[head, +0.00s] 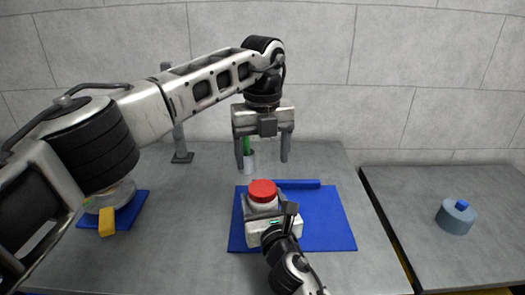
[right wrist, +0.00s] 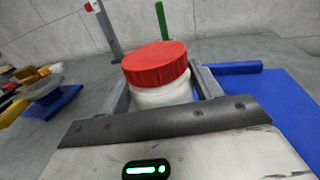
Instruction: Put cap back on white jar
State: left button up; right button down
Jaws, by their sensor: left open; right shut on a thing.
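The white jar (head: 263,203) stands upright over the blue mat, with the red cap (head: 263,189) seated on its top. In the right wrist view, the cap (right wrist: 155,64) covers the mouth of the jar (right wrist: 162,94), and its top looks slightly tilted; I cannot tell if it is tightened. My right gripper (head: 263,207) is shut on the jar's body, a finger on each side. My left gripper (head: 263,160) is open and empty, fingers pointing down, above and behind the cap in the picture. The jar's lower part is hidden by my right gripper.
A blue bar (head: 298,184) lies along the back of the blue mat (head: 325,225). A green rod in a pale holder (head: 248,162) stands behind my left gripper. A metal stand (head: 181,156) is at the back. A yellow block (head: 107,222) is at left; a blue-grey cylinder (head: 455,219) is on the right table.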

aim_at(262, 188)
pick_arm(q)
jog(key=n, duration=0.6)
jog(key=shift+r, duration=0.15)
jog(key=shift+f, duration=4)
jog(key=c, duration=1)
